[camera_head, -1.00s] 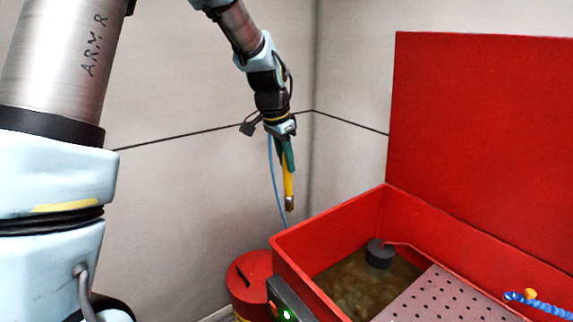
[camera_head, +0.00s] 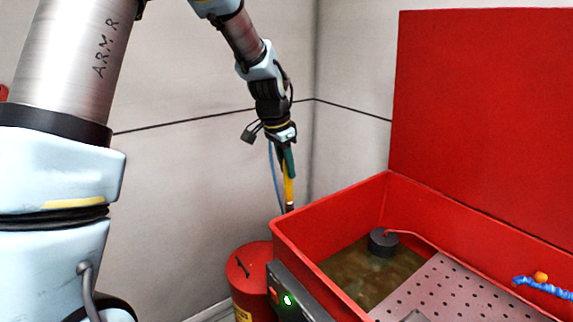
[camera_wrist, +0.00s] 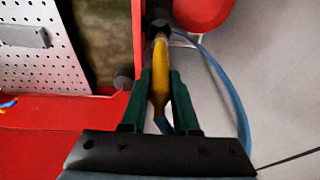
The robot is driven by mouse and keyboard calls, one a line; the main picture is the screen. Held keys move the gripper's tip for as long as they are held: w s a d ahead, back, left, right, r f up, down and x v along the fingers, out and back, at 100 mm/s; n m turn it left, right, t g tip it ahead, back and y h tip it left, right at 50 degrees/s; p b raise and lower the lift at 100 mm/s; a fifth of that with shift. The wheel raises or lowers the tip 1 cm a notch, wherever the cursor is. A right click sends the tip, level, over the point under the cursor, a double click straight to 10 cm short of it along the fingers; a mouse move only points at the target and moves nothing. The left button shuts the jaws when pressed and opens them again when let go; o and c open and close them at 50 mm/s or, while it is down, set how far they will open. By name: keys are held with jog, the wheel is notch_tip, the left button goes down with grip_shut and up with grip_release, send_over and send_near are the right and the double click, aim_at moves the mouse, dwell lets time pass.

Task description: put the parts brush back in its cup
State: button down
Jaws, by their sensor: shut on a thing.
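My gripper (camera_head: 288,165) has green fingers and is shut on the yellow handle of the parts brush (camera_head: 289,190). The brush hangs nearly upright, dark end down, beside the left back corner of the red wash tank. In the wrist view, the yellow brush (camera_wrist: 160,75) runs between the fingers (camera_wrist: 160,88) towards a dark end near the tank wall. A blue hose (camera_head: 275,180) hangs by the gripper and curves to the right of the brush in the wrist view (camera_wrist: 228,85). I cannot make out the cup clearly; the brush's lower end blends with dark shapes there.
The red tank (camera_head: 330,213) has a raised red lid (camera_head: 480,100), murky liquid, a perforated shelf (camera_head: 455,290) and a dark round fitting (camera_head: 382,242). A red drum (camera_head: 250,275) stands left of it, near a control box (camera_head: 292,300) with a green light. Walls close the corner behind.

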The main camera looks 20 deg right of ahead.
aim_at(285, 184)
jog(key=shift+f+b, duration=2.05)
jog(key=shift+f, duration=1.4)
jog(key=c, duration=0.6)
grip_release()
jog(key=b+v, duration=0.2)
jog(key=v, duration=0.9)
